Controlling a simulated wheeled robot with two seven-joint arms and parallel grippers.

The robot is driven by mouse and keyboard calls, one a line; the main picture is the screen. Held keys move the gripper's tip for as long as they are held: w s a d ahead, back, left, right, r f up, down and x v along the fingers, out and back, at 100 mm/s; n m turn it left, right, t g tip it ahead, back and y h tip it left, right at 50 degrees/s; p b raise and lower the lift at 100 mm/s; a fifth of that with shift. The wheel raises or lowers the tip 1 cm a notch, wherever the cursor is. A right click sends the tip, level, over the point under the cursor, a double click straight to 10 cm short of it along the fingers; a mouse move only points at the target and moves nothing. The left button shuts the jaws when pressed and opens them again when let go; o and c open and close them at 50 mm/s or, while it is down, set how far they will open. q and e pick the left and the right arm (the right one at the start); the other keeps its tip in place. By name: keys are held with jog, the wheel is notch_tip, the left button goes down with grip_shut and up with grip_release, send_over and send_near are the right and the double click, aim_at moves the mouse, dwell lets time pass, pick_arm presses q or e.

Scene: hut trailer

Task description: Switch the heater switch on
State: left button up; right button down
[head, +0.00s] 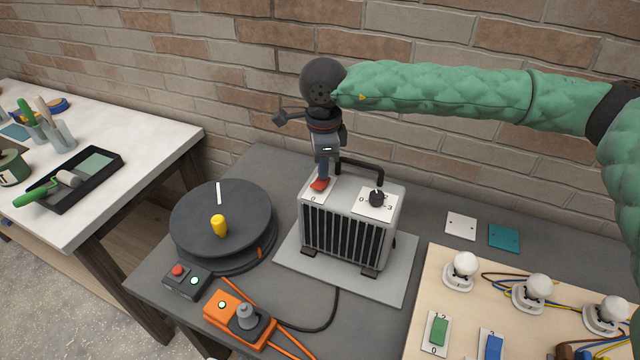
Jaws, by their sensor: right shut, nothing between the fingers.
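The grey heater (349,222) with a black front grille stands on a light grey mat (403,270) in the middle of the grey table. On its top are a red switch (319,184) on a white plate at the left and a black knob (377,198) on a white plate at the right. My right gripper (321,176) points down from above, shut and empty, with its tips right at the red switch. They hide part of the switch; I cannot tell whether they touch it or which way it is tipped. My left gripper is not in view.
A black handle (372,166) rises behind the switch. A dark turntable (190,212) with a yellow knob, a button box (187,281) and an orange power box (239,317) stand to the left. A wooden board (452,300) with bulbs and switches is at the right.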

notch_tip(320, 180, up, 7)
jog(key=shift+b, duration=0.35)
dwell(0.7)
dwell(0.4)
